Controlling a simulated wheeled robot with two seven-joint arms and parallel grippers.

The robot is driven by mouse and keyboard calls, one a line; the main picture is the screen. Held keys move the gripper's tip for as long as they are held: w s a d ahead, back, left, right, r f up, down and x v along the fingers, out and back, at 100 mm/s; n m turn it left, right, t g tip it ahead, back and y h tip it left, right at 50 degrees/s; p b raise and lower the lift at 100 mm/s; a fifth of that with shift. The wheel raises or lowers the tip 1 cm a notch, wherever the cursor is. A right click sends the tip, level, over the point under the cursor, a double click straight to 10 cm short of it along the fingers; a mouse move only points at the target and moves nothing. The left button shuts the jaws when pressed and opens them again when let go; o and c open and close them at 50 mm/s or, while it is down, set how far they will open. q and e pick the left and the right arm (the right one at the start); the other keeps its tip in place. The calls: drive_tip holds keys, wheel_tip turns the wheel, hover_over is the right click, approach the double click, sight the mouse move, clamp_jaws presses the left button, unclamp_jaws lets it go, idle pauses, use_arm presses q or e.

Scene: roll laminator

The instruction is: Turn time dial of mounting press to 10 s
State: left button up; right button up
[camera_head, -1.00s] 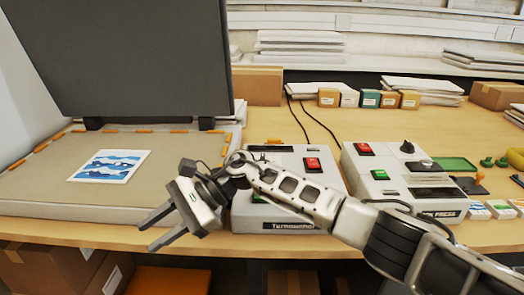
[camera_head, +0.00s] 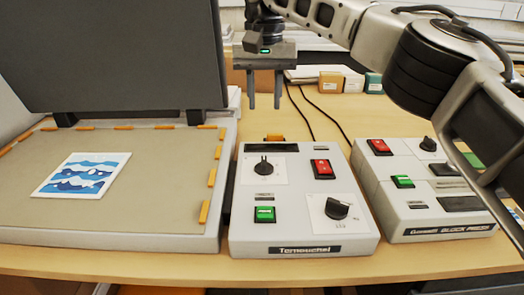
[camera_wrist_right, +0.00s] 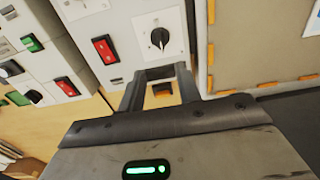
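The mounting press has a raised dark lid (camera_head: 120,60) and a flat bed (camera_head: 150,205) with a blue-and-white print (camera_head: 82,175) on it. Next to it stands a pale control box (camera_head: 300,229). Its upper-left dial (camera_head: 264,167) is black, with its knob pointing roughly up; it also shows in the right wrist view (camera_wrist_right: 158,39). A second dial (camera_head: 337,208) sits lower right. The scale marks are too small to read, so I cannot tell which dial is time. My right gripper (camera_head: 264,106) is open and empty, fingers down, above and behind the box, apart from the dials. My left gripper is not in view.
The box has a red switch (camera_head: 322,168) and a green switch (camera_head: 265,214). A second control box (camera_head: 437,222), labelled as a block press, stands to its right with its own dial (camera_head: 428,144). Cables run behind. My right arm crosses the upper right.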

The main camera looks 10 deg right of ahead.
sight(264, 160)
wheel_tip(264, 160, down, 14)
drive_tip(key=shift+s, duration=0.1)
idle(0.4)
clamp_jaws()
